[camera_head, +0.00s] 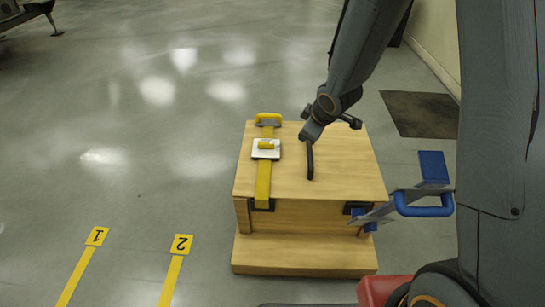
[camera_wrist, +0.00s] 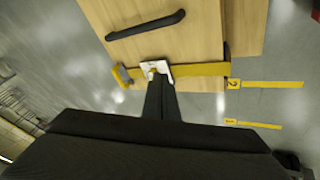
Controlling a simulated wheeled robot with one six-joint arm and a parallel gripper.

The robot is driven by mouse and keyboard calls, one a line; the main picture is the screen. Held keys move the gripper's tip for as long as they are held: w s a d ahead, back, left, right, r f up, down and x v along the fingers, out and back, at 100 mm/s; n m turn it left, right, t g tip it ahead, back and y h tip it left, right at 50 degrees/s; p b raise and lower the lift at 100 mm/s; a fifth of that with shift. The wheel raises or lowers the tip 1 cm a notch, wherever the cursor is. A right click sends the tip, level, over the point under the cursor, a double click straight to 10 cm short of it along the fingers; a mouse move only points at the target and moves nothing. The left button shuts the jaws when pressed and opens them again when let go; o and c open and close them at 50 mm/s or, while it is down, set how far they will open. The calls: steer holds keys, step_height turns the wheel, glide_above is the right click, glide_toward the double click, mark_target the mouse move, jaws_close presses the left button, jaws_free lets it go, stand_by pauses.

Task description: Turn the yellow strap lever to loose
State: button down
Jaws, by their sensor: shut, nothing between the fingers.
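A wooden crate (camera_head: 330,190) stands on the floor with a yellow strap (camera_head: 263,183) across its left side. On the strap is a white plate (camera_head: 259,154) carrying the small yellow lever (camera_head: 266,145), which lies roughly crosswise to the strap in the head view. In the wrist view the lever (camera_wrist: 151,72) and white plate (camera_wrist: 168,69) show just beyond the tips of my gripper (camera_wrist: 160,82). The black fingers are together and empty. They overlap the plate's lower edge in the picture; I cannot tell whether they touch it. The head view does not show the fingertips clearly.
A black bar handle (camera_head: 310,160) lies on the lid right of the strap. A yellow buckle (camera_head: 268,119) sits at the strap's far end. A blue handle (camera_head: 424,210) projects at the crate's right.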

mark_target(266, 145)
steer(key=w+a+f+n+b, duration=0.1)
steer(key=w+a+f+b, duration=0.1)
steer(key=f, duration=0.3)
steer(key=w+a+f+n+y+b, duration=0.1)
steer(key=w+a+f+b, duration=0.1)
steer(key=f, duration=0.4)
steer(key=w+a+f+n+y+b, duration=0.1)
steer(key=w+a+f+b, duration=0.2)
steer(key=a+f, duration=0.3)
steer(key=shift+w+a+f+n, duration=0.1)
steer(key=shift+w+n, duration=0.3)
steer(key=shift+w, duration=0.4)
steer(key=w, duration=0.3)
steer(key=shift+w+f, duration=0.1)
steer(key=shift+w, duration=0.55)
steer(key=shift+s, duration=0.1)
